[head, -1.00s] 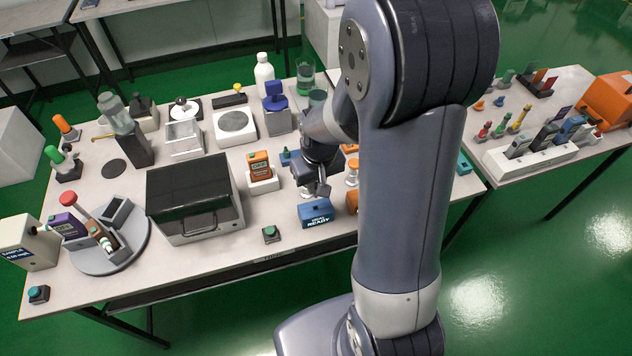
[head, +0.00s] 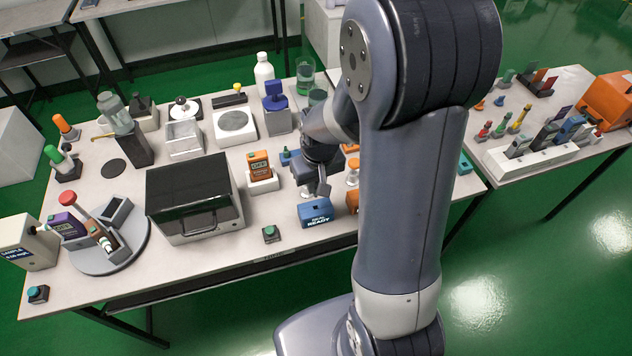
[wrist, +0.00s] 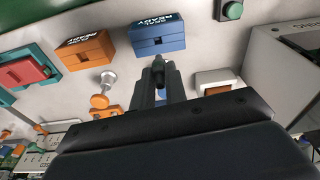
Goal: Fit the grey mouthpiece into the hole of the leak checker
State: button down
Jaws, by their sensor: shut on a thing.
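My gripper (wrist: 158,82) is shut on a small dark grey piece, the mouthpiece (wrist: 158,66), whose end sticks out past the fingertips. A blue box (wrist: 158,42) with a READY label lies just beyond it in the wrist view. It has a dark slot or hole on its side. An orange box (wrist: 87,50) of the same shape stands beside it. I cannot tell from the labels which is the leak checker. In the head view my gripper (head: 323,190) is just behind the blue box (head: 316,213). The mouthpiece appears apart from the box, and contact is not clear.
An orange-topped post (wrist: 104,88) stands close to the gripper. An orange tester in a white stand (head: 262,178) and a black-topped case (head: 192,200) are to the left. A green button (head: 271,233) sits near the front edge. My arm hides part of the table.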

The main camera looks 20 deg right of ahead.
aim_at(316, 196)
jog(key=shift+f+b, duration=3.05)
jog(key=shift+f, duration=0.45)
jog(key=c, duration=1.3)
grip_release()
jog(key=shift+r, duration=0.1)
jog(key=shift+c, duration=0.2)
notch_tip(316, 196, up, 11)
jog(key=s, duration=0.1)
jog(key=shift+s+p, duration=0.15)
jog(key=shift+p, duration=0.25)
jog(key=shift+f, duration=0.2)
jog(key=f, duration=0.7)
jog(key=w+f, duration=0.1)
jog(key=f, duration=0.2)
jog(key=shift+w+f+b, duration=0.1)
jog(key=shift+f+b, duration=0.2)
jog(key=shift+b, duration=0.05)
jog(key=shift+r+p, duration=0.5)
jog(key=shift+r, duration=0.05)
